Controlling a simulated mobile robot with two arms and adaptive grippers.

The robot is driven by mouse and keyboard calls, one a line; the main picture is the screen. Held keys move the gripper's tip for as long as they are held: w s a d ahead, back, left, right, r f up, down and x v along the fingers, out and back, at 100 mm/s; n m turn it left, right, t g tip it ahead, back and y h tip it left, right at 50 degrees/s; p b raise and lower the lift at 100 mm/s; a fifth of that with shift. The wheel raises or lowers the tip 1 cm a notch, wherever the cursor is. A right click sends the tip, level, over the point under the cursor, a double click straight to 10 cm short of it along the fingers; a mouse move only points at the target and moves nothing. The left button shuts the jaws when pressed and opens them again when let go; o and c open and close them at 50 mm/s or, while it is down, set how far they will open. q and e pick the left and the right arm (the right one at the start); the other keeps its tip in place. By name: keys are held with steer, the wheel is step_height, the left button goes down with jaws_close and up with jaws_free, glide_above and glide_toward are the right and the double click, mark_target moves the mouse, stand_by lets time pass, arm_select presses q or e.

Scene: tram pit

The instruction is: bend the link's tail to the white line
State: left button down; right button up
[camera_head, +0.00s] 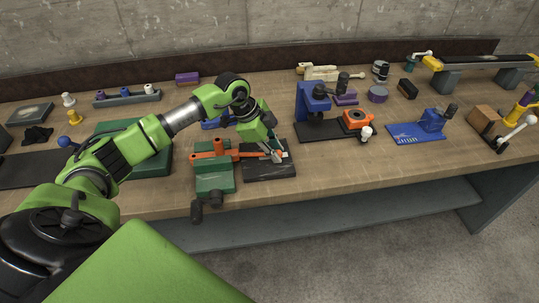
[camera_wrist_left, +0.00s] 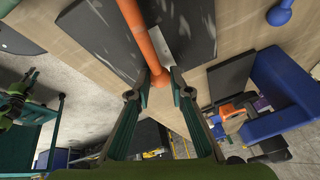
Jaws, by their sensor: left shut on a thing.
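The orange link (camera_head: 236,153) lies across the green vice (camera_head: 214,181), its tail reaching right over a dark plate (camera_head: 270,173). My left gripper (camera_head: 275,154) is shut on the tail above the plate. In the left wrist view the orange bar (camera_wrist_left: 134,22) runs down to the fingertips (camera_wrist_left: 162,80), which close around its end. A pale patch (camera_wrist_left: 160,44) shows beside the bar; I cannot tell whether it is the white line. The gripper hides part of the plate in the head view. My right gripper is not in view.
A blue press (camera_head: 313,101) on a dark base stands to the right of the plate. A blue fixture (camera_head: 432,120) is farther right. A green block (camera_head: 150,160) lies left of the vice. The bench's front edge runs just before the vice.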

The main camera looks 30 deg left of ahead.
arm_select(q)
steer(key=shift+w+a+n, duration=0.4)
steer(key=shift+n, duration=0.2)
steer(key=shift+w+a+y, duration=0.1)
steer(key=shift+a+y, duration=0.05)
steer(key=shift+y, duration=0.15)
steer(key=shift+w, duration=0.1)
steer(key=c, duration=1.8)
jaws_free()
steer(key=v, duration=1.2)
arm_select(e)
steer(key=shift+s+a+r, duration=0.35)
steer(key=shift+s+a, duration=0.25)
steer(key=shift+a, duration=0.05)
